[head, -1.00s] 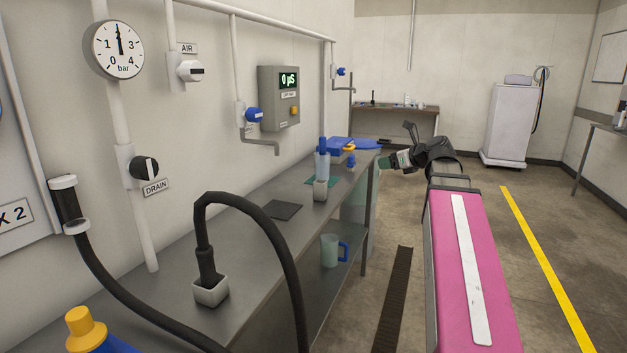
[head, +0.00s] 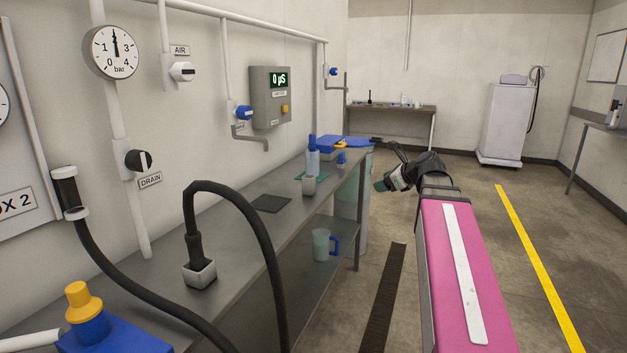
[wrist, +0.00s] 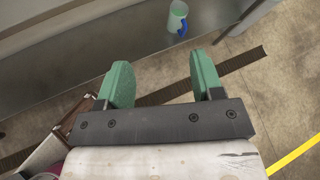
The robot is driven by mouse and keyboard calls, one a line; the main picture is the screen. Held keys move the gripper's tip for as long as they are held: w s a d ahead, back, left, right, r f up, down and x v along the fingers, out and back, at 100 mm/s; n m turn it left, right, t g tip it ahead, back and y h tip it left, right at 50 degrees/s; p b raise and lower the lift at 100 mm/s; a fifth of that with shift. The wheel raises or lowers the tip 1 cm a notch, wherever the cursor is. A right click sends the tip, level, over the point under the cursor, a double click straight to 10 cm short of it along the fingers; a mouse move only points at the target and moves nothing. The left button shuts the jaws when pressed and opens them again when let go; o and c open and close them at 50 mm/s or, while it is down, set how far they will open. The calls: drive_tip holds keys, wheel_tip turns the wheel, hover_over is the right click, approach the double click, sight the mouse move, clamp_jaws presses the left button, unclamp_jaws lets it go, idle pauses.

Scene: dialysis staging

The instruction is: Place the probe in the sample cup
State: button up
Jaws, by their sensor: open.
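My gripper (head: 384,184) is off the right side of the steel bench, over the floor. In the wrist view its two green fingers (wrist: 163,82) are apart with nothing between them. I cannot tell whether that item is in the cup. A black hose end (head: 195,249) stands in a nearer white square cup (head: 200,276). I cannot tell for sure which item is the probe or which cup is the sample cup.
A jug (head: 320,245) with a blue handle is on the lower shelf. The black hose (head: 262,235) arches over the near bench. Floor to the right is clear.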

drive_tip(key=s+a+f+n+g+h, duration=0.1)
drive_tip(key=s+f+n+g+h, duration=0.1)
drive_tip(key=s+f+n, duration=0.3)
drive_tip(key=s+a+f+n+g+h, duration=0.2)
drive_tip(key=s+f+n, duration=0.4)
drive_tip(key=f+n, duration=0.5)
drive_tip(key=s+a+f+n+g+h, duration=0.1)
drive_tip(key=s+f+n+g+h, duration=0.2)
drive_tip(key=f, duration=1.9)
drive_tip(key=s+n+g, duration=0.2)
drive_tip(key=s+n, duration=0.1)
drive_tip(key=n, duration=0.2)
drive_tip(key=shift+a+n+h, duration=0.35)
drive_tip(key=shift+n+h, duration=0.05)
drive_tip(key=shift+w, duration=0.1)
